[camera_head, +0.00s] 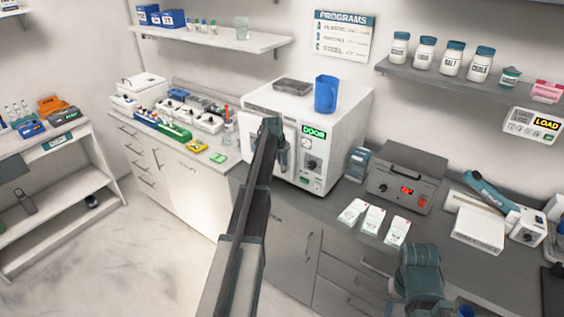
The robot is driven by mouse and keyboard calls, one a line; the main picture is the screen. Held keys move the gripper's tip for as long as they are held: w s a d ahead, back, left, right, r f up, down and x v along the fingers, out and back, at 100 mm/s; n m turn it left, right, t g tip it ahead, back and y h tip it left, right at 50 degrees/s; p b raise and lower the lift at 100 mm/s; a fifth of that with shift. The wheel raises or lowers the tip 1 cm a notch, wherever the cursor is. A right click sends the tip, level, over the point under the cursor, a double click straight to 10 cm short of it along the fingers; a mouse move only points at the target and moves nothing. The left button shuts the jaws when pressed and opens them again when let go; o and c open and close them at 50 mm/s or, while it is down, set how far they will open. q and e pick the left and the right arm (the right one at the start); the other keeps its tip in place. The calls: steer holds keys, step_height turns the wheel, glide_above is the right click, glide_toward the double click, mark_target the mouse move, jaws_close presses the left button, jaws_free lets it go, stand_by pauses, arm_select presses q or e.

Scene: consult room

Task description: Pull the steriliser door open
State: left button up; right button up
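The steriliser (345,120) is a white box on the counter, with a lit green DOOR sign (314,132) and a dial on its front. Its front door (262,165) looks closed, though my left arm covers part of it. My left gripper (281,152) is at the steriliser's front, left of the DOOR sign and the dial. The door handle is hidden or merges with the gripper there, and I cannot tell whether the fingers hold it. My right arm's end (420,272) is low at the right, over the front of the counter; its fingers cannot be made out.
A blue jug (326,94) and a metal tray (293,87) stand on the steriliser. A grey device with a red display (405,180) and several white packets (373,220) are to its right. Racks and boxes (175,132) fill the left counter. Floor is clear at lower left.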

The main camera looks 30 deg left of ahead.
arm_select(q)
jaws_close()
stand_by(1.1)
